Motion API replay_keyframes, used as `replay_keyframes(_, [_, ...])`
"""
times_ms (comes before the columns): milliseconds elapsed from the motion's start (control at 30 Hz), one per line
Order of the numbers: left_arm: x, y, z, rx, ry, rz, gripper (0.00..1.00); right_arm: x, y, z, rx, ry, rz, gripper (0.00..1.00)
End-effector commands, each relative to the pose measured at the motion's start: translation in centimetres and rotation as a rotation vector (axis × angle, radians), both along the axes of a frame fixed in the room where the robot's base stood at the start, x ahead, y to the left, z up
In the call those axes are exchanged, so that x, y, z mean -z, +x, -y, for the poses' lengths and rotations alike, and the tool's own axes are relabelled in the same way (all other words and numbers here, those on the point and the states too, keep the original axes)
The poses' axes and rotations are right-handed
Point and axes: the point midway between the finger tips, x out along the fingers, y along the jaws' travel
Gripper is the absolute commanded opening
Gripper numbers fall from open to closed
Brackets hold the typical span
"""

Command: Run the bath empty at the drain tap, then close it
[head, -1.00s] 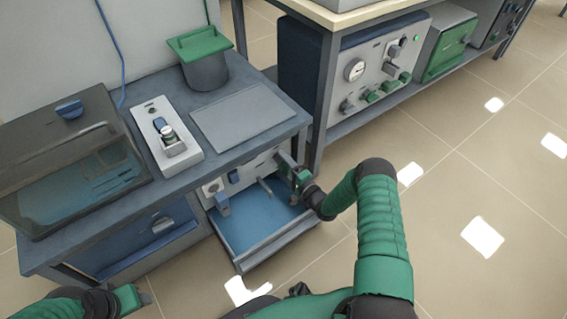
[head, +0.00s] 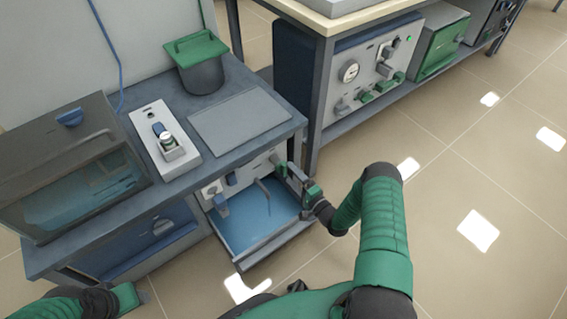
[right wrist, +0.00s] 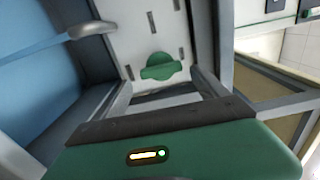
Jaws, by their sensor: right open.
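The bath (head: 75,190) stands at the left of the bench under a dark see-through lid, with blue water in it. Below the bench, a pale panel carries a green tap handle (head: 280,167) and a thin spout (head: 260,184). A thin pale stream appears to fall from the spout into the blue tray (head: 240,222). In the right wrist view the green handle (right wrist: 163,67) lies roughly crosswise, and the spout's rounded end (right wrist: 90,30) shows. My right gripper (head: 297,178) is open, just off the handle. My left gripper (head: 138,297) is low at left; its jaws are unclear.
A white control box (head: 165,145), a grey plate (head: 240,120) and a dark pot with a green lid (head: 200,65) stand on the bench. A bench leg (head: 316,130) rises close to my right gripper. The tiled floor at right is clear.

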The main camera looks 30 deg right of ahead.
Motion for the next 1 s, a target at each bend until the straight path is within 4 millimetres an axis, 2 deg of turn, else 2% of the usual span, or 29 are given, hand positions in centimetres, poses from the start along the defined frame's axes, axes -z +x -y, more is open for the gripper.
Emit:
replay_keyframes(33, [-1.4, 0.0, 0.0, 0.0, 0.0, 0.0, 0.55, -0.6, -1.5, 0.2, 0.004, 0.003, -0.004, 0.84])
replay_keyframes(200, [-3.0, 0.0, 0.0, 0.0, 0.0, 0.0, 0.55, -0.3, -6.3, 0.6, 0.004, 0.002, -0.004, 0.84])
replay_keyframes(400, [-3.7, 0.0, 0.0, 0.0, 0.0, 0.0, 0.55, 0.0, -9.4, 0.9, 0.002, 0.001, -0.002, 0.84])
replay_keyframes(867, [-3.7, 0.0, 0.0, 0.0, 0.0, 0.0, 0.55, 0.1, -9.9, 0.9, 0.002, 0.001, -0.001, 0.84])
replay_keyframes(933, [-3.7, 0.0, 0.0, 0.0, 0.0, 0.0, 0.55, 0.1, -9.6, 0.9, -0.001, -0.009, -0.006, 0.84])
replay_keyframes(1000, [-3.7, 0.0, 0.0, 0.0, 0.0, 0.0, 0.55, -0.3, -8.6, 1.1, -0.013, -0.06, -0.038, 0.84])
